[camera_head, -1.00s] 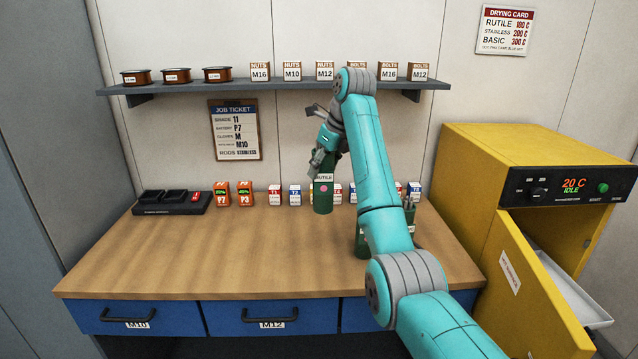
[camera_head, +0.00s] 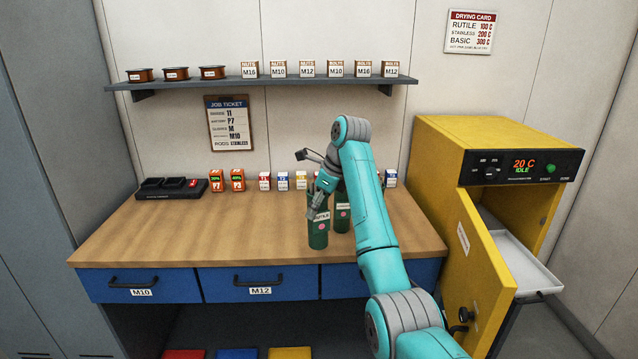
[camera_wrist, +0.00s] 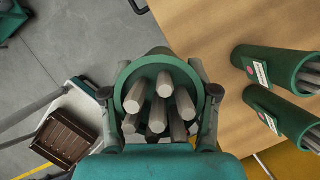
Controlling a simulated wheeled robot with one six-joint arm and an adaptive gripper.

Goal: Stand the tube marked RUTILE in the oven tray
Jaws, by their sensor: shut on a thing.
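The green tube marked RUTILE (camera_head: 318,234) is upright in my gripper (camera_head: 318,192), over the front part of the workbench. In the wrist view my gripper's fingers (camera_wrist: 160,108) close around the green tube (camera_wrist: 125,78), and several grey rods stick out of its mouth. Whether its base touches the bench I cannot tell. The oven (camera_head: 440,150) is at the right with its yellow door (camera_head: 478,255) open. The pale oven tray (camera_head: 515,262) shows beyond the door, its near part hidden by the door.
Another green tube (camera_head: 342,215) stands on the bench behind the arm; two green tubes (camera_wrist: 275,68) show in the wrist view. Small boxes (camera_head: 265,181) and a charger (camera_head: 170,188) line the back of the wooden bench (camera_head: 200,235). The oven door juts out beside the bench's right end.

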